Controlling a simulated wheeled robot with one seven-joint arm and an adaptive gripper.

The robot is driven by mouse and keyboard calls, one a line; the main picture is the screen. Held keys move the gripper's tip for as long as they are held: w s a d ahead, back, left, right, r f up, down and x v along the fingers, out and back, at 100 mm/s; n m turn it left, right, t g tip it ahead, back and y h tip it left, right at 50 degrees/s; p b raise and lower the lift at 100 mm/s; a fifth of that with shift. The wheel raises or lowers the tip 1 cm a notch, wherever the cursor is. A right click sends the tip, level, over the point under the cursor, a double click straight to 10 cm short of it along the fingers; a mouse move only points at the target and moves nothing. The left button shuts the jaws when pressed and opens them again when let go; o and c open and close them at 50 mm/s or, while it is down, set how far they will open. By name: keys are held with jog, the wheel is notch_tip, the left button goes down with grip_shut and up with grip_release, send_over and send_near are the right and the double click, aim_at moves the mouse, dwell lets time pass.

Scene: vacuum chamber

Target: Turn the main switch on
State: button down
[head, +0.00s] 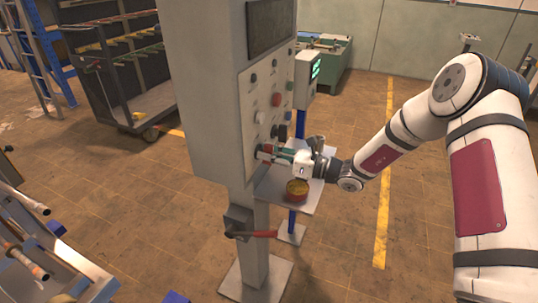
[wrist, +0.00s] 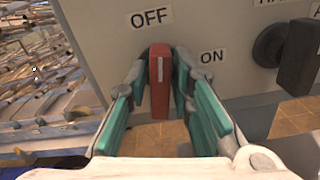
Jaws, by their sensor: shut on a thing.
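The main switch (wrist: 160,80) is a red rotary handle with a white line, on the grey panel (wrist: 90,30). In the wrist view it stands upright, its white line pointing up toward the OFF label (wrist: 151,17). The ON label (wrist: 212,56) is to its right. My gripper (wrist: 158,100) has its green-padded fingers on both sides of the red handle, shut on it. In the head view my gripper (head: 275,153) is at the lower part of the panel face, and the fingers mostly hide the switch.
A black knob (wrist: 295,50) sits right of the switch. In the head view the control cabinet (head: 210,95) stands on a post. A small shelf (head: 270,187) with a round yellow-and-red object (head: 297,190) is below my gripper. A red-handled lever (head: 250,233) juts from the post.

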jog(key=m+b, duration=0.1)
jog(key=m, duration=0.3)
jog(key=shift+w+d+m, duration=0.1)
jog(key=shift+m, duration=0.2)
jog(key=m, duration=0.3)
jog(key=shift+f+m+b, duration=0.1)
jog(key=shift+m+b, duration=0.2)
jog(key=shift+m, duration=0.1)
jog(key=m, duration=0.3)
jog(key=shift+m+b, duration=0.4)
jog(key=shift+m, duration=1.7)
jog(key=c, duration=1.6)
grip_release()
jog(key=v, duration=1.2)
